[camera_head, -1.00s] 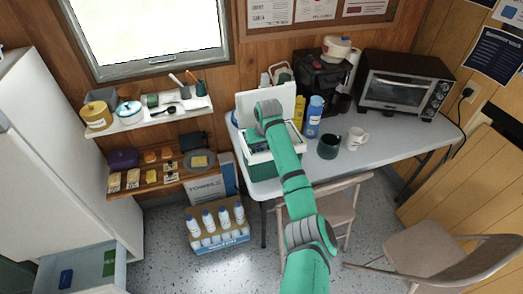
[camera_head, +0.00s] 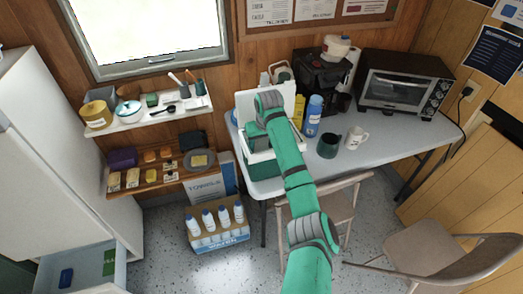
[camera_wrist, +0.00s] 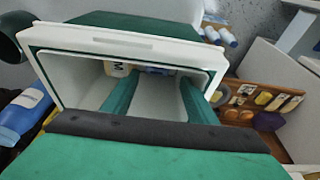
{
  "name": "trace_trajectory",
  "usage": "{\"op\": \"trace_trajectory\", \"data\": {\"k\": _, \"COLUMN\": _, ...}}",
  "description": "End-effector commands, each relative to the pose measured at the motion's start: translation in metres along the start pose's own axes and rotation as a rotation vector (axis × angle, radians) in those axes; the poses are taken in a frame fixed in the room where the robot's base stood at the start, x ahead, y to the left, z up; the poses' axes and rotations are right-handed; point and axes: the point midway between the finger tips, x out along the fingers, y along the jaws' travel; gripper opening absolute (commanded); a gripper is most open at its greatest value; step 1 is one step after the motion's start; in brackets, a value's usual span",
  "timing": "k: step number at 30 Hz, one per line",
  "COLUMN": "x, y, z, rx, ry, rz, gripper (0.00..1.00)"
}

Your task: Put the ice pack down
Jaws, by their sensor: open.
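The green and white cooler (camera_head: 262,171) stands open on the table's left end, its white lid raised behind. In the wrist view, the cooler's white rim (camera_wrist: 100,40) frames its inside. My gripper (camera_wrist: 157,82) is open, its two green fingers apart and reaching into the cooler opening, with white interior showing between them. At the far end inside, a white thing with dark lettering (camera_wrist: 118,69) and a small blue patch (camera_wrist: 155,70) show partly. I cannot tell whether either is the ice pack. My arm hides much of the cooler in the head view.
A blue bottle (camera_head: 313,116), dark green mug (camera_head: 328,143) and white mug (camera_head: 355,137) stand right of the cooler. A toaster oven (camera_head: 405,82) is farther right. A chair (camera_head: 335,205) is at the table's front. Shelves (camera_head: 150,119) hang left. The table's front right is clear.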

Motion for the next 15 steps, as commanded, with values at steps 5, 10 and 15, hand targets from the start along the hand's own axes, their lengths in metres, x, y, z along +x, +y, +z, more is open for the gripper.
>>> {"op": "trace_trajectory", "data": {"k": 5, "x": -0.040, "y": 0.002, "z": -0.001, "rx": 0.002, "ry": 0.004, "rz": 0.002, "gripper": 0.53}}
{"op": "trace_trajectory", "data": {"k": 10, "x": -0.068, "y": 0.001, "z": 0.000, "rx": 0.002, "ry": 0.003, "rz": 0.001, "gripper": 0.53}}
{"op": "trace_trajectory", "data": {"k": 15, "x": -0.085, "y": 0.001, "z": 0.000, "rx": 0.002, "ry": 0.001, "rz": 0.001, "gripper": 0.53}}
